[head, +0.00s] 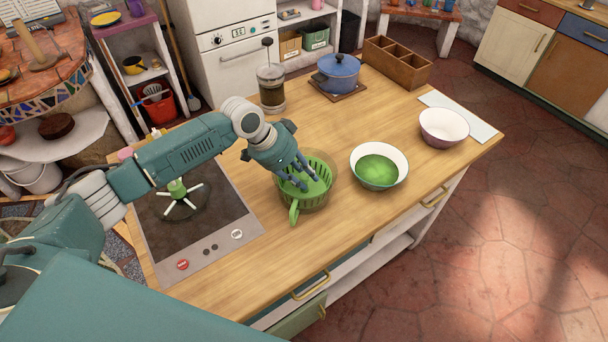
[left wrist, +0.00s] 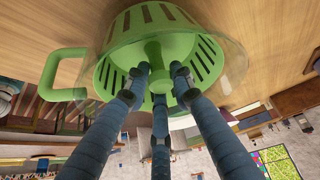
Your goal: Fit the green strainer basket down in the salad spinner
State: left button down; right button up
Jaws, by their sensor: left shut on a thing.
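The green slotted strainer basket (head: 318,182) sits within the clear bowl of the salad spinner (head: 333,188) on the wooden counter. In the left wrist view the basket (left wrist: 170,22) shows its slotted wall and central post, with the clear bowl (left wrist: 236,72) around it. A green handle (head: 294,213) sticks out at the near side; I cannot tell which part it belongs to. My left gripper (head: 300,182) reaches down into the basket, its fingers (left wrist: 158,85) closed around the central post. The basket's underside is hidden, so its exact depth is unclear. My right gripper is out of view.
Left of the spinner is a dark cooktop (head: 215,228), with a green hub with white spokes (head: 178,190) on it. A white bowl with green contents (head: 378,170) stands close on the right. A French press (head: 271,85) and blue pot (head: 338,72) stand behind.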

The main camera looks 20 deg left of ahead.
pick_arm(q)
jog(key=shift+f, duration=0.35)
jog(key=c, duration=1.4)
grip_release()
jog(key=v, duration=1.2)
